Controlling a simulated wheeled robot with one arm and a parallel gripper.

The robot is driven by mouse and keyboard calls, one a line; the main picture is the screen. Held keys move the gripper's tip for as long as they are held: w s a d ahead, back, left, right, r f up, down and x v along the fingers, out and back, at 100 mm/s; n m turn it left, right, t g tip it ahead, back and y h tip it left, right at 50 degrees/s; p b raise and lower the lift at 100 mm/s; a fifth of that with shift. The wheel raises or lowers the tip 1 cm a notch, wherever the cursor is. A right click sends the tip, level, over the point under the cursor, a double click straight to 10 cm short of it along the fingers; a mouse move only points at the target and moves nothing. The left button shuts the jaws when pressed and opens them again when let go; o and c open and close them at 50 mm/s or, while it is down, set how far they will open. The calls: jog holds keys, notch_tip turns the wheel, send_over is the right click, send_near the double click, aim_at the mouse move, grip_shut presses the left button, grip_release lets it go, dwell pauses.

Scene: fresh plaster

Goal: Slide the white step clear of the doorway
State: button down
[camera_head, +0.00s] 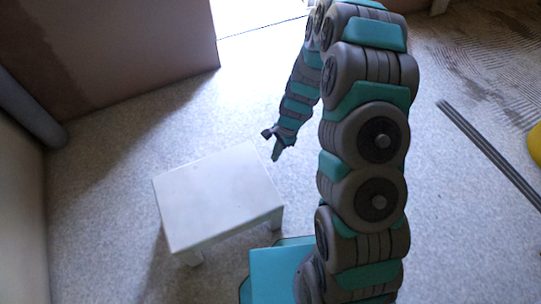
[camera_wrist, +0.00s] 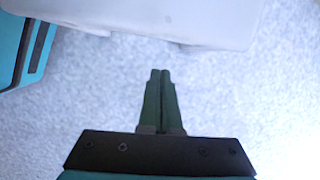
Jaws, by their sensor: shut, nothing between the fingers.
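The white step (camera_head: 217,193) stands upright on the speckled floor left of my arm in the head view, its short legs showing at the near side. It also shows along the top of the wrist view (camera_wrist: 170,18). My gripper (camera_head: 276,157) is beside the step's far right corner, low near the floor, with a small gap seen between them. In the wrist view my gripper (camera_wrist: 160,72) has its fingers together with nothing between them, pointing towards the step's side. The bright doorway (camera_head: 258,14) is at the top of the head view, beyond the step.
A brown plaster wall (camera_head: 110,45) ends beside the doorway. A grey rolled or pipe-like thing (camera_head: 25,105) lies along the left wall. Dark metal strips (camera_head: 490,153) and a yellow object (camera_head: 535,143) are at the right. The floor between the step and left wall is clear.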

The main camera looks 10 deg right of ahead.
jog(key=v, duration=1)
jog(key=shift+d+r, duration=0.1)
jog(key=shift+r, duration=0.05)
jog(key=s+d+r+n+h+p, duration=0.25)
jog(key=s+r+n, duration=0.75)
jog(key=s+r, duration=1.1)
jog(key=s+d+r+n+p, duration=0.1)
jog(key=s+d+r+n, duration=0.1)
jog(key=s+r, duration=0.3)
jog(key=s+n, duration=0.1)
jog(key=s, duration=0.3)
jog(key=shift+s+d+r+h, duration=0.15)
jog(key=shift+d+r+h, duration=0.05)
jog(key=shift+r+h, duration=0.15)
